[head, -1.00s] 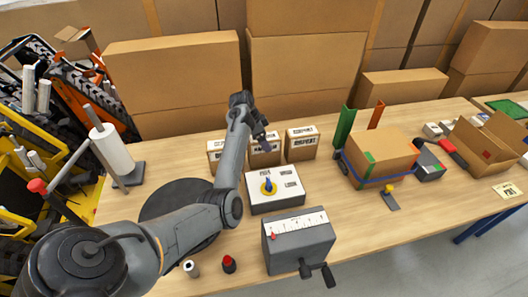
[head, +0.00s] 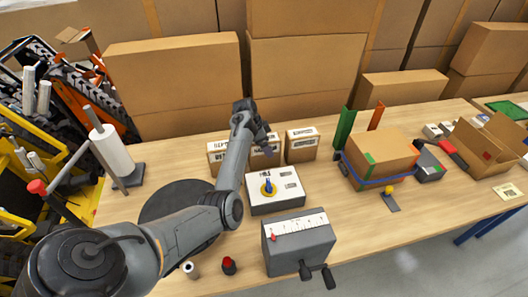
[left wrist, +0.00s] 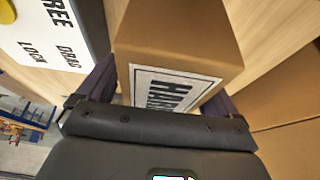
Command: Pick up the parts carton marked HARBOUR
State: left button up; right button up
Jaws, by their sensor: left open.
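Three small brown cartons with white labels stand in a row on the table: a left one (head: 216,158), a middle one (head: 262,159) and a right one (head: 301,149). My left gripper (head: 270,147) is at the middle carton, partly covering it. In the left wrist view, a carton (left wrist: 180,40) lies between the two open fingers of my left gripper (left wrist: 165,82). Its label (left wrist: 165,90) shows letters starting "HAR"; the rest is cut off by the gripper body. The other labels are too small to read for sure. My right gripper is not in view.
A grey crank box (head: 300,245) is nearer. A larger banded carton (head: 380,155) stands to the right. Big cardboard boxes (head: 175,75) stand close behind.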

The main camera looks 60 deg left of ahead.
pick_arm(q)
jog(key=shift+f, duration=0.1)
dwell(0.3)
jog(key=c, duration=1.4)
